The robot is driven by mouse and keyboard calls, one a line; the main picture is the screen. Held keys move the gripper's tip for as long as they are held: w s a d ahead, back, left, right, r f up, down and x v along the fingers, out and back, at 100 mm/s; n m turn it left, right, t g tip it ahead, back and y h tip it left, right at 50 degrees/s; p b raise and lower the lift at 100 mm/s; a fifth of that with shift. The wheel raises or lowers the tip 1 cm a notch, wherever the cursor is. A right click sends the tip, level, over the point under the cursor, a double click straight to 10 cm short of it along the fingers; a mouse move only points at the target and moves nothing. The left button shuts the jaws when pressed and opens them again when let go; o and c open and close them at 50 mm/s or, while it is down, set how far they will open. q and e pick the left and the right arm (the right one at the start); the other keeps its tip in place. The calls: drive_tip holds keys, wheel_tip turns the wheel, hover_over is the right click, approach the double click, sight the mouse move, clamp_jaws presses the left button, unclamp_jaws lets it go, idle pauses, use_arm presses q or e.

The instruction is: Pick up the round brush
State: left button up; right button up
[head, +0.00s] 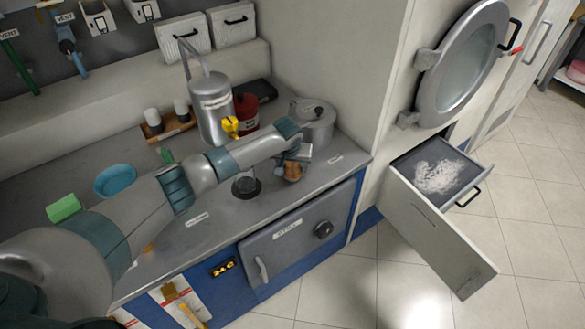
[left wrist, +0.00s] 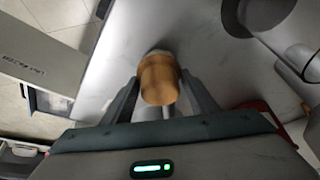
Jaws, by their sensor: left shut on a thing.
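The round brush (left wrist: 159,78) shows in the left wrist view as an orange-brown, rounded block between the two fingers. In the head view the brush (head: 292,171) is a small brown shape under my left gripper, at the front part of the grey counter (head: 330,186). My left gripper (head: 296,158) is shut on the brush; it also shows in the left wrist view (left wrist: 160,95). I cannot tell whether the brush touches the counter. The gripper hides part of the brush in the head view. My right gripper is not in view.
A lidded metal pot (head: 312,125) stands just behind the gripper. A tall metal can (head: 214,108) and a red container (head: 247,113) stand farther back left. A dark round knob-like item (head: 246,186) is left of the brush. An open drawer (head: 436,215) juts out at right.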

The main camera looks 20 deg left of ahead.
use_arm(q)
drive_tip(key=shift+r, duration=0.45)
wheel_tip(320, 180, up, 3)
drive_tip(key=shift+w+f+b, duration=0.1)
drive_tip(key=shift+f+b, duration=0.1)
drive_tip(key=shift+b, duration=0.55)
drive_tip(key=s+d+r+b, duration=0.2)
drive_tip(key=d+r, duration=0.5)
drive_tip(key=d, duration=0.4)
drive_tip(key=shift+s+d+b, duration=0.25)
drive_tip(key=shift+b, duration=0.4)
drive_tip(key=s+a+r, duration=0.4)
drive_tip(key=s+r, duration=0.2)
drive_tip(key=s, duration=0.4)
drive_tip(key=s+a+r+m, duration=0.1)
drive_tip(key=s+a+r, duration=0.4)
drive_tip(key=s, duration=0.5)
drive_tip(key=shift+s+a+r+h, duration=0.15)
drive_tip(key=shift+a+r+h, duration=0.05)
drive_tip(key=shift+r+h, duration=0.15)
